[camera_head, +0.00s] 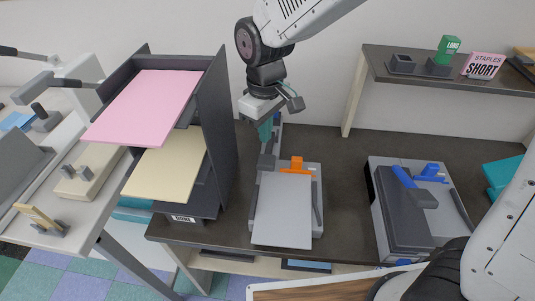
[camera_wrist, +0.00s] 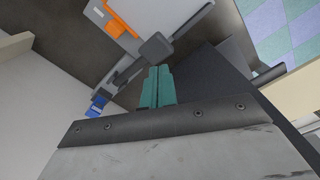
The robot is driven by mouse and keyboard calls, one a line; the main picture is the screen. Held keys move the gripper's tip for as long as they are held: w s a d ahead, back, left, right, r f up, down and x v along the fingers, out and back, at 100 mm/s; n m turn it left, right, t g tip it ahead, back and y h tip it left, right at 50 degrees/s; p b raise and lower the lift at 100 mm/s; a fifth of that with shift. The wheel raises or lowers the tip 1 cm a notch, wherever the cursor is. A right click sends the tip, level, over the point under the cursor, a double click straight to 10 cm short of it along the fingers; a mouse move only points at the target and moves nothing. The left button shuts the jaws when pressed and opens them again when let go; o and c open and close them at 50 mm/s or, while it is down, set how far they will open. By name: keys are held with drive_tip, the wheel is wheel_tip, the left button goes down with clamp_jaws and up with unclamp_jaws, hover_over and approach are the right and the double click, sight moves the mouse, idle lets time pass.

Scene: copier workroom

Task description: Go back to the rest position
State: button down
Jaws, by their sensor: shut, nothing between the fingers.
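My gripper (camera_head: 265,132) hangs down from my arm over the back of the dark table, at the upper middle of the head view. Its teal fingers are together with nothing between them. The fingers also show in the wrist view (camera_wrist: 157,87). A grey device with an orange part (camera_head: 294,166) and a pale sheet (camera_head: 283,210) on it lies just below and to the right of my gripper. A grey lever with a dark block (camera_head: 266,162) is right under the fingertips; I cannot tell whether they touch.
A dark tray rack (camera_head: 222,130) holding pink (camera_head: 148,105) and cream sheets (camera_head: 170,165) stands close left of my gripper. A grey device with a blue handle (camera_head: 404,177) sits at the right. A shelf (camera_head: 435,79) with small boxes and signs is at the back right. Dark tabletop (camera_head: 345,190) between devices is clear.

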drive_tip(key=s+d+r+m, duration=0.5)
drive_tip(key=s+d, duration=0.5)
drive_tip(key=d, duration=0.1)
drive_tip(key=s+d+r+m+t, duration=0.1)
drive_tip(key=s+d+r+m, duration=0.3)
drive_tip(key=s+d, duration=0.6)
wheel_tip(320, 180, up, 2)
drive_tip(key=shift+d+r+m, duration=0.2)
drive_tip(key=shift+d+m, duration=0.2)
drive_tip(key=shift+d, duration=0.5)
